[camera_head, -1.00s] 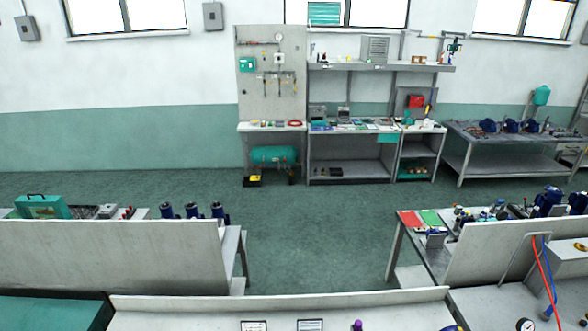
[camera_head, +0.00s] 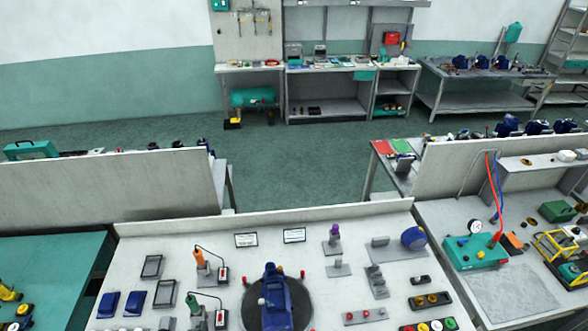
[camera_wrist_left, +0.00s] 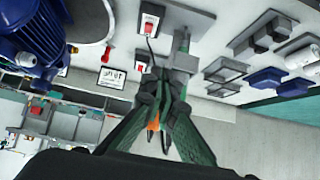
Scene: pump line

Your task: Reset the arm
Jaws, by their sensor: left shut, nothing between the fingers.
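My left gripper (camera_wrist_left: 165,85) shows in the left wrist view, reaching up from the bottom edge. Its dark fingers are together with nothing between them. An orange-handled tool (camera_wrist_left: 153,123) shows behind the fingers; whether they touch cannot be told. In the head view the orange-handled tool (camera_head: 200,258) stands upright, with a green-handled one (camera_head: 192,303) nearer. I cannot make out my left gripper clearly in the head view. My right gripper is in neither view.
A blue pump (camera_head: 275,300) stands on a dark round plate on the bench (camera_head: 330,270). Blue trays (camera_head: 134,302) lie left of the tools. Grey brackets (camera_head: 376,280) and buttons are on the right. A teal box (camera_head: 476,252) sits on the neighbouring bench.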

